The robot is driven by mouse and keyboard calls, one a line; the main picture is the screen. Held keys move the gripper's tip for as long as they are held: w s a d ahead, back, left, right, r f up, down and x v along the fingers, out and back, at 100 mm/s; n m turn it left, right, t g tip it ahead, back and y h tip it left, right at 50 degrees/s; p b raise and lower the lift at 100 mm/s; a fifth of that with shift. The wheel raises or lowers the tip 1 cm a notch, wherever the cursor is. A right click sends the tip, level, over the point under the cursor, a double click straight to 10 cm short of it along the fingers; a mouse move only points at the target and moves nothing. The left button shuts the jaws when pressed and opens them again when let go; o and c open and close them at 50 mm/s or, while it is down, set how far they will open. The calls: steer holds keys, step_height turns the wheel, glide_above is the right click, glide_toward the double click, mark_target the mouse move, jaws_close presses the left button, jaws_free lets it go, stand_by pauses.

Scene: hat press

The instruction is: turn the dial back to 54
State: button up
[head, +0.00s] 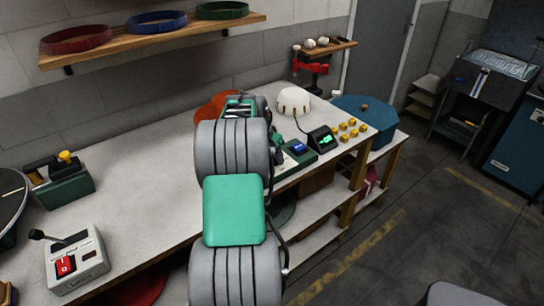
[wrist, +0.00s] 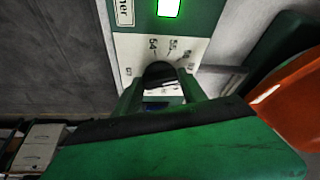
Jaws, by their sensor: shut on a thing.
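In the wrist view, the dial (wrist: 160,72) is a dark round knob on a pale scale plate (wrist: 128,48) of a green panel (wrist: 143,16). The figure 54 stands just above the knob, slightly left, with 55 to its right and more figures further round. I cannot make out a pointer mark on the knob. My gripper (wrist: 160,84) is shut on the dial, one green finger on each side. In the head view my grey arm hides the dial and most of the gripper; only its green top (head: 240,106) shows.
A lit green display (wrist: 168,7) is above the scale. An orange thing (wrist: 290,105) is close on the right in the wrist view. In the head view, a green box (head: 299,151), a small display unit (head: 322,139) and a white hat form (head: 293,101) stand right of my arm on the workbench (head: 140,180).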

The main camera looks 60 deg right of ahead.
steer(key=n+b, duration=0.1)
steer(key=n, duration=0.1)
steer(key=n+t+b, duration=0.1)
steer(key=n, duration=0.1)
steer(key=shift+s+f+t, duration=0.1)
steer(key=shift+s+t, duration=0.2)
steer(key=n, duration=0.2)
steer(key=n+t+y+b, duration=0.1)
steer(key=n, duration=0.1)
steer(key=shift+s+d+n+t, duration=0.1)
steer(key=shift+s+n+t, duration=0.1)
steer(key=shift+n+t, duration=0.1)
steer(key=n, duration=0.2)
steer(key=n+t+y+p, duration=0.1)
steer(key=n, duration=0.1)
steer(key=shift+s+d+r+n, duration=0.15)
steer(key=shift+d+r+n, duration=0.05)
steer(key=shift+n, duration=0.1)
steer(key=shift+d+n+t+y+p, duration=0.1)
steer(key=shift+n+t+y+p, duration=0.25)
steer(key=shift+n, duration=0.7)
steer(key=shift+d+n+t+y+p, duration=0.15)
steer(key=shift+n+y+p, duration=0.4)
steer(key=shift+n, duration=0.5)
steer(key=o, duration=1.4)
steer(key=shift+f, duration=0.1)
steer(key=shift+c, duration=0.2)
